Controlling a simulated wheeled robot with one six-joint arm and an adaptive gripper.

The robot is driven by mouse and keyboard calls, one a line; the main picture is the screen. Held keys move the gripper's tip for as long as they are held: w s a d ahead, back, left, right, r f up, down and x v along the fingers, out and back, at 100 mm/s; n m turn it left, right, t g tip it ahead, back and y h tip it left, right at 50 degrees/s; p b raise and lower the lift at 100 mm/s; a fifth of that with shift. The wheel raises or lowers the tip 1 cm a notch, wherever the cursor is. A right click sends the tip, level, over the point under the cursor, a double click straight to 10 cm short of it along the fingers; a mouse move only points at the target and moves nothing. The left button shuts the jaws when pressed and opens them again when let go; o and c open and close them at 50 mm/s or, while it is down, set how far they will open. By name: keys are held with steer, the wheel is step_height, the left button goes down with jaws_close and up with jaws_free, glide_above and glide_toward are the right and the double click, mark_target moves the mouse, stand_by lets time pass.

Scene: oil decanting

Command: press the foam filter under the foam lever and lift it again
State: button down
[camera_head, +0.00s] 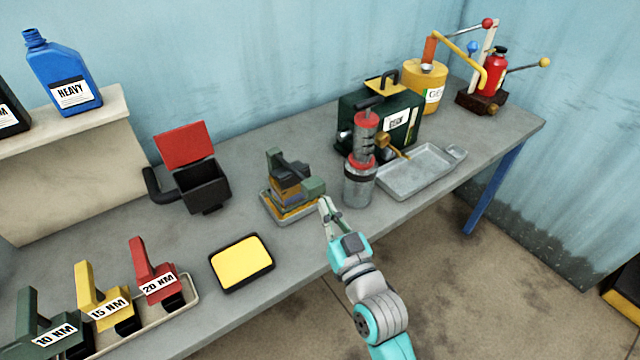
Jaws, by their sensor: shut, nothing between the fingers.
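The foam lever (278,163) is a dark green press on a shallow metal tray at the middle of the table. Its arm ends in a green block-shaped handle (314,187) on the right side. An orange-brown block with a blue part, which looks like the foam filter (287,191), sits under the lever; much of it is hidden. My gripper (324,203) is shut and empty, with its fingertips just below and right of the handle. I cannot tell whether they touch it.
A grey and red cylinder (359,185) stands close right of my gripper. A metal tray (416,176) and green case (352,123) lie beyond. A yellow pad (241,262) in a black frame lies front left. An open black bin (203,184) stands behind. Bare tabletop surrounds the pad.

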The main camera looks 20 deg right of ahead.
mark_target(317, 181)
step_height(317, 181, up, 8)
steer(key=w+d+f+m+g, duration=0.1)
steer(key=w+d+g, duration=0.2)
steer(key=g, duration=0.3)
steer(key=shift+m+y, duration=0.3)
steer(key=w+a+f, duration=0.1)
steer(key=w, duration=0.1)
steer(key=w+f, duration=0.2)
steer(key=w+a+f, duration=0.1)
steer(key=w, duration=0.2)
steer(key=shift+a+f, duration=0.3)
steer(key=shift+f, duration=0.05)
steer(key=shift+s+a+f, duration=0.1)
steer(key=shift+s+f, duration=0.35)
steer(key=shift+f, duration=0.05)
steer(key=shift+f, duration=0.1)
